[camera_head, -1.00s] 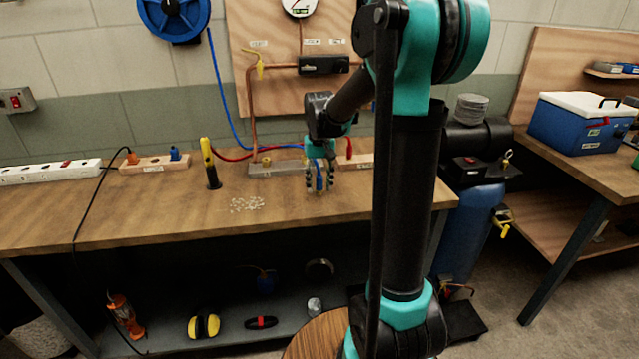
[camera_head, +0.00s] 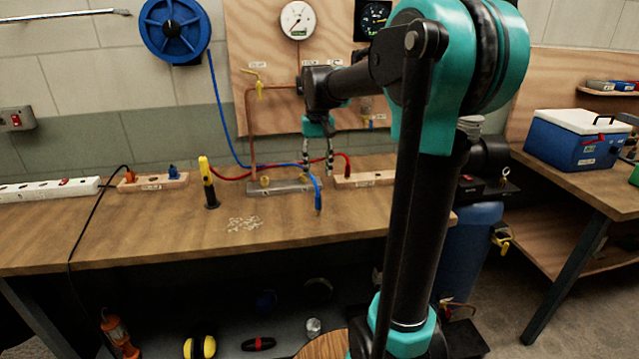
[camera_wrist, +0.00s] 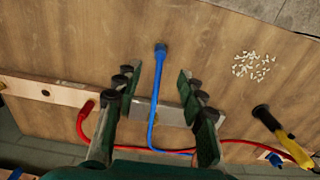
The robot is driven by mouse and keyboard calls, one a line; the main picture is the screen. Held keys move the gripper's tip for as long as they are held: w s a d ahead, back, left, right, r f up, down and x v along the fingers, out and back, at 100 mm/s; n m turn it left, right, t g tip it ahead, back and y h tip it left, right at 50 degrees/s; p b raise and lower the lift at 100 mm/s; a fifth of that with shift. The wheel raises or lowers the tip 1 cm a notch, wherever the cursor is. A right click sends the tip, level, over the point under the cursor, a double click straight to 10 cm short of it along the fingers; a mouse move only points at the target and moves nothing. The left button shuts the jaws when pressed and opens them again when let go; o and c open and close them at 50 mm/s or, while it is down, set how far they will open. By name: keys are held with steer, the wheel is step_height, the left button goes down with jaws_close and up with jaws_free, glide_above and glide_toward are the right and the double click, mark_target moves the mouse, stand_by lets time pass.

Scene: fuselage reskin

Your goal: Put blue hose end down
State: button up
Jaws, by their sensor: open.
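The blue hose end (camera_head: 318,198) hangs down at the front of the metal block (camera_head: 283,187) on the workbench, with its tip at or near the bench top. In the wrist view the blue hose end (camera_wrist: 160,50) lies beyond my fingertips, between their lines and apart from them. The blue hose (camera_head: 235,150) runs back to the wall reel. My gripper (camera_head: 318,170) is open and empty, above and behind the hose end. Its two fingers also show wide apart in the wrist view (camera_wrist: 158,80).
A red hose (camera_head: 235,177) lies behind the block. A yellow-and-black tool (camera_head: 208,183) stands left of it, near scattered white bits (camera_head: 244,224). A wooden strip (camera_head: 365,179) lies to the right. A copper pipe (camera_head: 250,130) rises at the back.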

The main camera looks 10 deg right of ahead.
steer(key=s+d+f+t, duration=0.2)
steer(key=s+f, duration=0.8)
steer(key=s, duration=0.1)
steer(key=s+d+f+t, duration=0.2)
steer(key=s+f, duration=0.8)
steer(key=s, duration=0.1)
steer(key=shift+f, duration=0.15)
